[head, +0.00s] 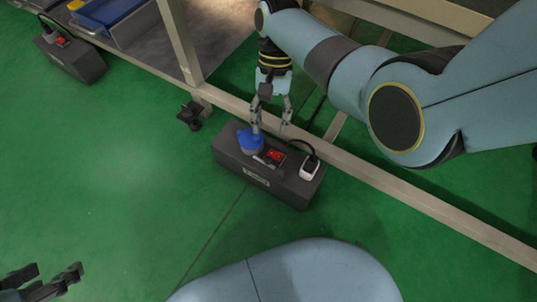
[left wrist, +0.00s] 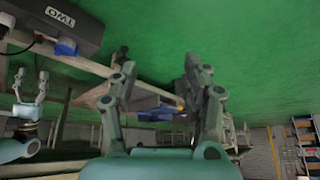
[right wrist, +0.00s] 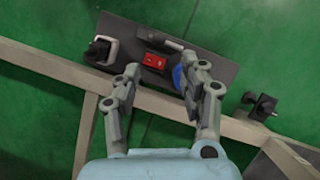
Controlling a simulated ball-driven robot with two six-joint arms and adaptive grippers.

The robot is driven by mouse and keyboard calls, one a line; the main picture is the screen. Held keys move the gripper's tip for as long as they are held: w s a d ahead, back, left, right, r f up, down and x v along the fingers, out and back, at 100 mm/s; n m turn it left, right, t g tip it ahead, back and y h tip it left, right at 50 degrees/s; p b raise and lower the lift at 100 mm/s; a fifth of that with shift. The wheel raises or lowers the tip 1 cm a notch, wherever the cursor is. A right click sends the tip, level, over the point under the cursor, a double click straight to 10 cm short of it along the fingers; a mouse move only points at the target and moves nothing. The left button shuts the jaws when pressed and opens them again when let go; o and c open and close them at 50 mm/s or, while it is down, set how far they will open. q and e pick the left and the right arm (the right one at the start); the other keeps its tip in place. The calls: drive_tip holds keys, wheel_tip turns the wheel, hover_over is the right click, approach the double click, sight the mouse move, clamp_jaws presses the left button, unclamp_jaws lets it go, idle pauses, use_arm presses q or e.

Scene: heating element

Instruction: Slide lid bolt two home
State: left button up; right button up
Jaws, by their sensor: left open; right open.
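The dark box labelled TWO (head: 256,178) sits on the green floor; it also shows in the left wrist view (left wrist: 75,24) and right wrist view (right wrist: 122,32). On its top are a blue round part (head: 249,141) and a red switch (head: 274,156). A small grey bar (right wrist: 178,44), possibly the lid bolt, lies near the switch; I cannot tell its position along its travel. My right gripper (head: 271,128) is open above the box, one finger close to or touching the blue part (right wrist: 178,76). My left gripper (head: 52,276) is open and empty, away from the box.
A pale frame rail (head: 370,175) runs right behind the box. A white plug (head: 310,169) with a black cable stands on the box's right end. Another dark box (head: 75,60) lies at the upper left. The green floor at left is clear.

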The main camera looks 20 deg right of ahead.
sight(268, 158)
drive_tip(key=b+x, duration=0.3)
drive_tip(key=x, duration=0.4)
drive_tip(key=shift+s+f+b, duration=0.2)
drive_tip(key=shift+b, duration=0.2)
drive_tip(key=shift+s+a+f+b, duration=0.1)
drive_tip(key=shift+s+f+b, duration=0.1)
drive_tip(key=shift+f+b, duration=0.35)
use_arm(q)
drive_tip(key=shift+w+d+f+t+h, duration=0.15)
drive_tip(key=shift+f+t, duration=0.4)
drive_tip(key=shift+t, duration=0.7)
drive_tip(key=shift+d+f+t+h, duration=0.15)
drive_tip(key=shift+f+t, duration=0.45)
drive_tip(key=shift+t, duration=0.6)
drive_tip(key=shift+w+d+f+t, duration=0.15)
drive_tip(key=shift+f+t, duration=0.4)
drive_tip(key=shift+t, duration=0.7)
use_arm(e)
drive_tip(key=shift+s+a+f, duration=0.1)
drive_tip(key=shift+f, duration=0.35)
clamp_jaws()
drive_tip(key=shift+r, duration=0.1)
